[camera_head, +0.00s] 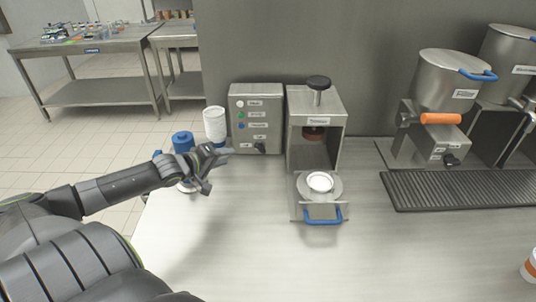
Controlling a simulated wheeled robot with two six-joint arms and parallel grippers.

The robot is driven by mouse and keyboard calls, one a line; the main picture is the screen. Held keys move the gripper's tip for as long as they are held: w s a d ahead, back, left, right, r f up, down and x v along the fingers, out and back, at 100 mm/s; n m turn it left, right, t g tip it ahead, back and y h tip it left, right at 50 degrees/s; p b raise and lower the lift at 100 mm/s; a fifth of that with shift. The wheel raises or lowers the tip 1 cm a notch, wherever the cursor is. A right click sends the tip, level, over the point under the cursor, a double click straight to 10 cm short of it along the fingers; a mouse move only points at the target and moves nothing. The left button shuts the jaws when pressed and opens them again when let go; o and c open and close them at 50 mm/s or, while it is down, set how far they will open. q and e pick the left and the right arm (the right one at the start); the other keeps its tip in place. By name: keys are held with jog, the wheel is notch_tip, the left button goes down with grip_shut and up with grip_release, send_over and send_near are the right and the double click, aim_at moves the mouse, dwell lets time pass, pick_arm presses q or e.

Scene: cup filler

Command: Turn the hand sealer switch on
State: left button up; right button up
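The grey control box (255,105) stands against the back wall, with small coloured buttons and labels on its front. A black switch knob (260,147) sits low on its right side; its exact setting is too small to read. The hand sealer (330,150) stands just right of the box, with a black top knob and a blue-handled drawer pulled out. My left gripper (217,169) is in front of and left of the box, with its fingers apart and nothing between them. It appears clear of the switch. My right gripper is not in view.
A white cup (320,182) sits in the sealer's drawer. The filler (448,80) and a dark drip grate (460,190) are at right. The counter's front middle is clear.

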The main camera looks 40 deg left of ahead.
pick_arm(q)
jog(key=b, duration=0.4)
send_near(258, 150)
jog(key=b+x, duration=0.2)
jog(key=x, duration=0.7)
jog(key=shift+w+f, duration=0.1)
jog(key=shift+w, duration=0.25)
grip_shut()
